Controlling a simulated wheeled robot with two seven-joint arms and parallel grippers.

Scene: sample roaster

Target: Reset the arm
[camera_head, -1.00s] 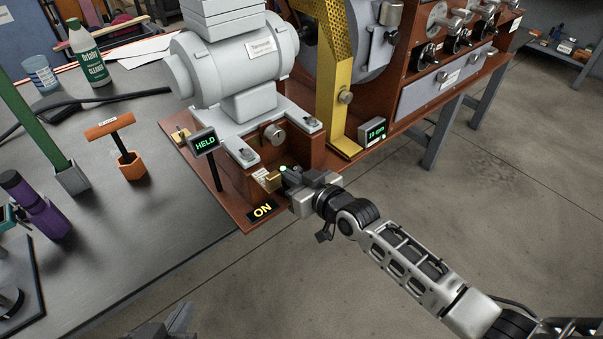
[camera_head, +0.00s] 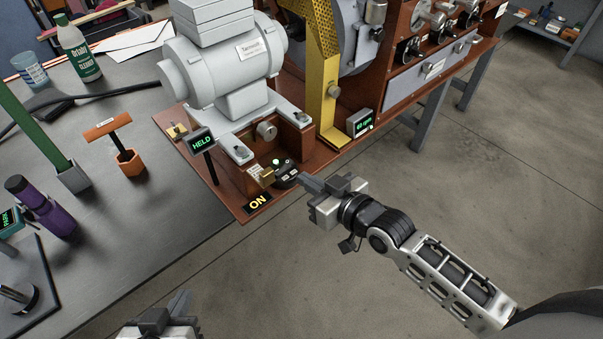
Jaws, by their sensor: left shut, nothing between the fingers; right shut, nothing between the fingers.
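My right gripper (camera_head: 306,181) is shut and empty. Its fingertips are just to the right of a small black switch unit (camera_head: 286,172) with a green light, on the red-brown base of the grey motor, and look clear of it. The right arm runs back to the lower right, over the floor. My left gripper (camera_head: 180,302) shows only partly at the bottom edge, left of centre, low in the picture. It is shut, with nothing seen in it.
A HELD display (camera_head: 202,142) and an ON plate (camera_head: 257,202) are by the grey motor (camera_head: 222,65). A small display (camera_head: 360,123) reads 60 rpm. The floor at right is clear.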

